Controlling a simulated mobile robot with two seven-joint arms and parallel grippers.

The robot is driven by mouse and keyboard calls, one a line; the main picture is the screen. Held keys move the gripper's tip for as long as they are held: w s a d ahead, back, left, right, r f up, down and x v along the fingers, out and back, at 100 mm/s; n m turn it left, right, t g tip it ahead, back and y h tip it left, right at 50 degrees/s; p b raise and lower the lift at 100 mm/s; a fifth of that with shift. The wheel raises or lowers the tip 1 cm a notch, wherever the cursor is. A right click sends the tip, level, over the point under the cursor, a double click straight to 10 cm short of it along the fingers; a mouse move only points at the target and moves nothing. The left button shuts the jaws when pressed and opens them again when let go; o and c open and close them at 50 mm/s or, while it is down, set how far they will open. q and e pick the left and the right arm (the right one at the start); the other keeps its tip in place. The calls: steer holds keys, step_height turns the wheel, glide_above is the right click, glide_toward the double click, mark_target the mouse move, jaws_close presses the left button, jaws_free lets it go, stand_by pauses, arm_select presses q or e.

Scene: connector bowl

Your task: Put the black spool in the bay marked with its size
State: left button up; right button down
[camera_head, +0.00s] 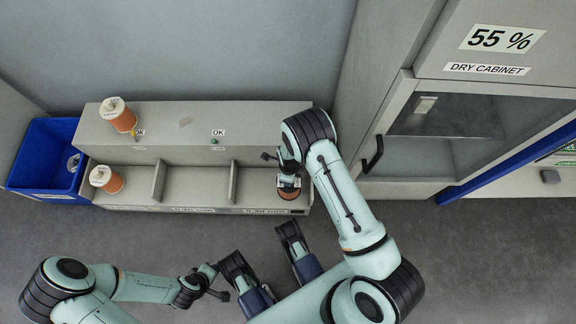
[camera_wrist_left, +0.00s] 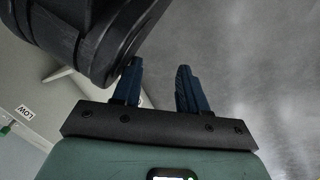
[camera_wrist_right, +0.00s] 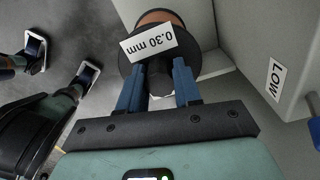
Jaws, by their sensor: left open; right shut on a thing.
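The black spool (camera_head: 289,188), wound with copper wire, is at the right-hand bay of the grey rack (camera_head: 195,125). In the right wrist view the spool (camera_wrist_right: 181,22) carries a label reading 0.30 mm. My right gripper (camera_head: 287,170) is shut on its hub; I cannot tell whether the spool rests on the bay floor. The right gripper's fingers (camera_wrist_right: 158,85) also show there. The middle bay (camera_head: 195,187) is empty. My left gripper (camera_head: 213,282) is open and empty, low in front of the rack.
A white-flanged copper spool (camera_head: 106,179) sits in the left bay; another (camera_head: 117,115) stands on the upper ledge by OK labels. A blue bin (camera_head: 38,150) is at the left. A dry cabinet (camera_head: 430,150) stands at the right. A LOW label (camera_wrist_right: 276,80) is beside the right bay.

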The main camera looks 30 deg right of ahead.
arm_select(q)
steer(key=shift+g, duration=0.7)
steer(key=s, duration=0.1)
steer(key=s+f+b, duration=0.1)
steer(key=s+f, duration=0.1)
steer(key=shift+s+a+f, duration=0.15)
steer(key=shift+a+f, duration=0.05)
steer(key=shift+a, duration=0.05)
arm_select(e)
step_height(320, 180, down, 5)
steer(key=shift+w+r, duration=0.1)
steer(key=shift+w, duration=0.05)
arm_select(q)
steer(key=shift+f+b, duration=0.1)
steer(key=shift+b, duration=0.2)
arm_select(e)
steer(key=c, duration=0.8)
jaws_free()
steer(key=shift+f, duration=0.2)
arm_select(q)
steer(key=shift+s, duration=0.2)
